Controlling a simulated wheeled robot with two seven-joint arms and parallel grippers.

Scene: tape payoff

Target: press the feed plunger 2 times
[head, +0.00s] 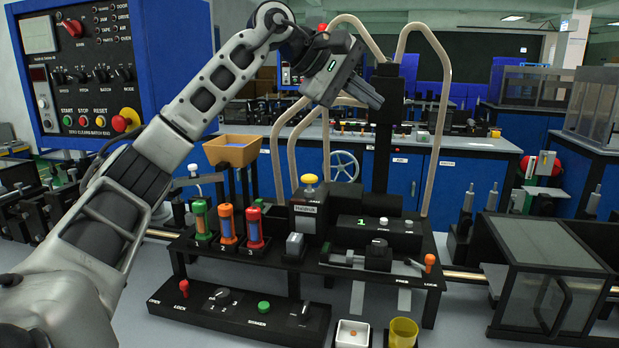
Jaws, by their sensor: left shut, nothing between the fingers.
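My left gripper (372,96) is shut and empty. It hangs in the air at the upper middle, in front of a black upright post (383,140), above and apart from the bench station. Below it, a yellow round cap (310,179) sits on top of a grey labelled box (308,212). No readable label says which part is the feed plunger. My right gripper is not in view.
Green, orange and red cylinders (228,226) stand left of the grey box, with a tan bin (231,151) above. A low control panel (240,310), white dish (352,334) and yellow cup (403,331) are in front. Cream curved tubes (437,120) rise near the post.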

